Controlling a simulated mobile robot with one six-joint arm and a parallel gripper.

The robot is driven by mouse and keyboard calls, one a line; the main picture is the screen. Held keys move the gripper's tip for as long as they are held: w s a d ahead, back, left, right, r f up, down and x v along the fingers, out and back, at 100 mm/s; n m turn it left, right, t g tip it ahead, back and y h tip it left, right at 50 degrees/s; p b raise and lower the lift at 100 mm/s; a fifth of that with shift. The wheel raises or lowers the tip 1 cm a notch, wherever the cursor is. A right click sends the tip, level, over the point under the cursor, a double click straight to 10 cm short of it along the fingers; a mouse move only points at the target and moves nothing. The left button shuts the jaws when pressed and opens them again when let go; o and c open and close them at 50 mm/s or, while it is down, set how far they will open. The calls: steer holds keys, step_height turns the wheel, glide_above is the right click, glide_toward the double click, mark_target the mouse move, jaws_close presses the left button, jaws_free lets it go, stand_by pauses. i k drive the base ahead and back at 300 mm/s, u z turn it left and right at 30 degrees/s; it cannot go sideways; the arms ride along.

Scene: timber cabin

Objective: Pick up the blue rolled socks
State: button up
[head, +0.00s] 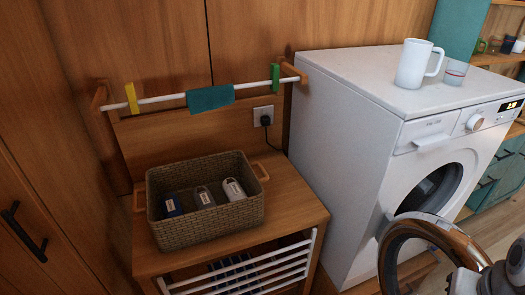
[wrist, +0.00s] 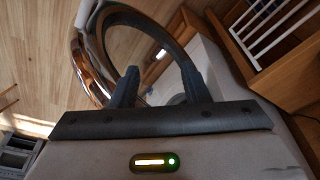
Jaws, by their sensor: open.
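A woven basket (head: 215,217) stands on a wooden bench. In it, in a row, are a blue roll (head: 172,206) at the left, a dark grey one (head: 205,197) in the middle and a white one (head: 233,189) at the right, each with a pale label. The blue roll looks like the blue rolled socks; its lower part is hidden by the basket wall. In the wrist view my gripper (wrist: 158,88) is open and empty, its fingers apart in front of the washing machine's round door. It is well to the right of the basket.
The washing machine (head: 375,150) stands right of the bench (head: 300,205), its round door (head: 400,240) swung open near my arm. A white jug (head: 413,65) and a glass (head: 455,72) stand on top. A rail (head: 160,99) with a teal cloth (head: 210,98) runs behind the basket.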

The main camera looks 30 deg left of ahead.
mark_target(171, 208)
steer(key=u, duration=2.1)
steer(key=k, duration=0.65)
steer(key=z, duration=0.15)
steer(key=i, duration=1.4)
steer(key=z, duration=0.1)
